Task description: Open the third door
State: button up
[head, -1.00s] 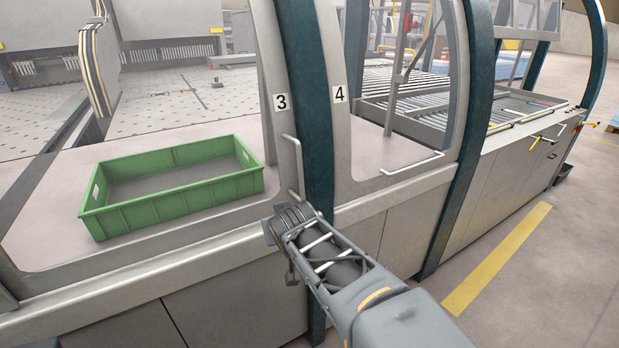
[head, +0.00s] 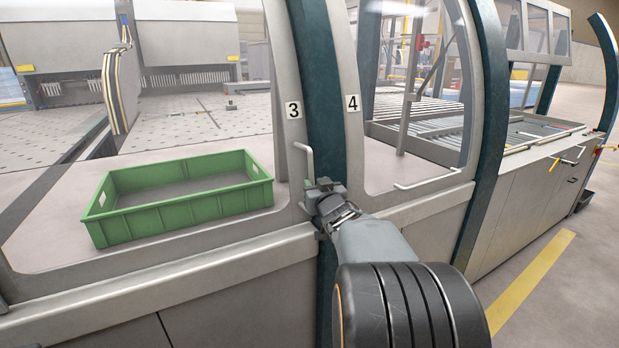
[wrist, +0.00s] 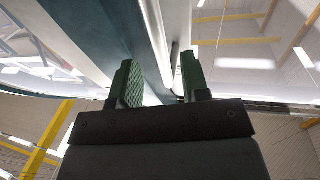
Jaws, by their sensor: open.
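The third door (head: 288,60) carries a label "3" and is a clear pane in a grey frame, standing shut against the dark teal post. Its upright, light grey bar handle (head: 309,163) is at the frame's lower right edge. My gripper (head: 318,186) is at the lower end of this handle and hides part of it. In the wrist view my gripper (wrist: 160,78) is open, with green-padded fingers. A bent bar, the handle (wrist: 174,62), runs between the fingers, nearer the right one. I cannot tell whether it touches that finger.
A green crate (head: 180,212) sits on the surface behind the third door's pane. The fourth door (head: 372,182), with its own handle (head: 428,180), is just right of the teal post (head: 322,85). Open floor with a yellow stripe (head: 530,282) lies at the right.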

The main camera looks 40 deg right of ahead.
aim_at(313, 180)
jog(key=x, duration=0.6)
jog(key=shift+w+d+p, duration=0.1)
jog(key=shift+w+p, duration=0.15)
jog(key=shift+p, duration=0.15)
jog(key=shift+c, duration=0.3)
grip_shut()
